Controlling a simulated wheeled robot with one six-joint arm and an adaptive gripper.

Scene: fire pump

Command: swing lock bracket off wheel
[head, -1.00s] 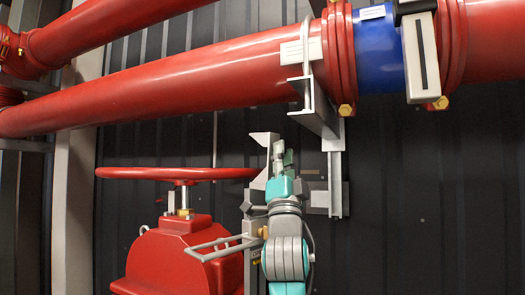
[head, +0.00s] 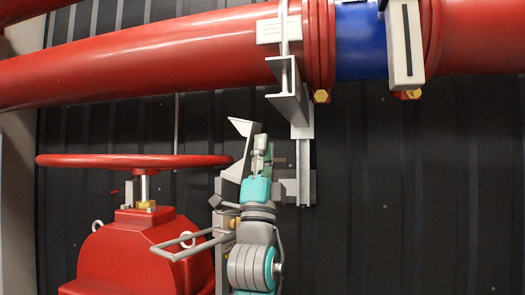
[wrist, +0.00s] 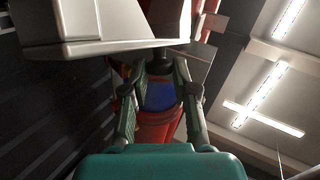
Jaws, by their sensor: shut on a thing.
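The red wheel (head: 120,160) lies level on a red valve body (head: 130,255) at the left of the head view. The lock bracket (head: 238,145) is a pale grey angled plate at the wheel's right edge; its upper tip stands above the rim. I cannot tell whether it touches the rim. My gripper (head: 261,150) is upright just right of the wheel, shut on the bracket. In the wrist view, the pale bracket (wrist: 100,32) fills the upper left, in front of the tips of my gripper (wrist: 162,62). The grasp itself is partly hidden.
A large red pipe (head: 150,68) with a blue band (head: 360,40) crosses above. A grey pipe support (head: 290,95) hangs close above and right of my gripper. A grey bent rod (head: 185,248) sticks out by the valve. The dark wall (head: 430,200) at right is clear.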

